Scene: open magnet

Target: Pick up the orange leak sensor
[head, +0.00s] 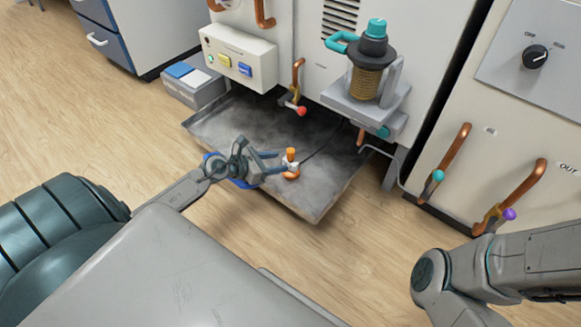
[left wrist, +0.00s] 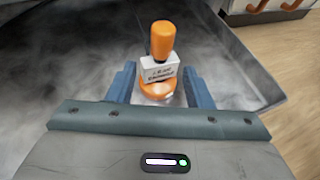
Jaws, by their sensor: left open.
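The orange leak sensor (head: 291,163) stands upright in the grey metal drip tray (head: 240,125). It has an orange knob on top, a white labelled body and an orange round base, and a dark cable runs from near it. My left gripper (head: 282,163) is open, with its blue fingers close around the sensor. In the left wrist view the sensor (left wrist: 160,65) stands between and just beyond the two fingertips (left wrist: 157,82). I cannot tell whether the fingers touch it. My right arm shows at the lower right of the head view, but its gripper is out of view.
A white cabinet with copper pipes and valves, one with a red knob (head: 301,111), stands behind the tray. A copper coil unit (head: 368,80) sits on a shelf above. A grey box (head: 194,84) is left of the tray. Wood floor lies clear at the left.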

